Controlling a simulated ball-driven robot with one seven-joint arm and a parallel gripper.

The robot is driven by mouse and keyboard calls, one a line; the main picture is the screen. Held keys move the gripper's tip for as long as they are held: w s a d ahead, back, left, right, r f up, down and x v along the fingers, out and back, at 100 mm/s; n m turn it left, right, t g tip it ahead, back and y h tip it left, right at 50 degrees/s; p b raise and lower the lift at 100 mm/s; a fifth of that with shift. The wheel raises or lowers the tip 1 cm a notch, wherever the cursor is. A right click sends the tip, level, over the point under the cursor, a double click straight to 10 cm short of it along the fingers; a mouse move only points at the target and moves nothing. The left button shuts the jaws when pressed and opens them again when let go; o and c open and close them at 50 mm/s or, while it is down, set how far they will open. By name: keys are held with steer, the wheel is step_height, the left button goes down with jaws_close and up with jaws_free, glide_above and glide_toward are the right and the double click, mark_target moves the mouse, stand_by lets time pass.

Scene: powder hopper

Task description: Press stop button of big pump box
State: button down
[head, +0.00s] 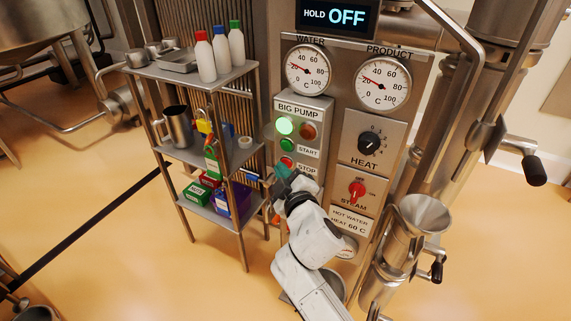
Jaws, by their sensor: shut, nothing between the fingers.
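The big pump box (302,110) is a grey panel box on the front of the machine. It has a lit green lamp (284,126) and a dull reddish lamp (308,131) at the top. Below is the green start button (288,145) with a START label. Under that is the red stop button (287,161) with a STOP label (306,169). My gripper (281,170) is shut and empty, with its teal fingertips at the lower edge of the stop button. It hides part of the button's lower side; I cannot tell whether they touch.
A metal shelf (195,155) with bottles, a jug and boxes stands close left of my gripper. Right of the box are the heat knob (369,144), red steam knob (357,189) and dials. A metal hopper (425,213) stands at the right.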

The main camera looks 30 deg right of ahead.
steer(key=shift+d, duration=0.1)
stand_by(0.3)
steer(key=shift+s+a, duration=0.45)
steer(key=shift+a, duration=0.15)
steer(key=s+a+b, duration=0.1)
steer(key=a, duration=0.1)
steer(key=s+a, duration=0.2)
steer(key=shift+b, duration=0.35)
stand_by(0.3)
stand_by(0.6)
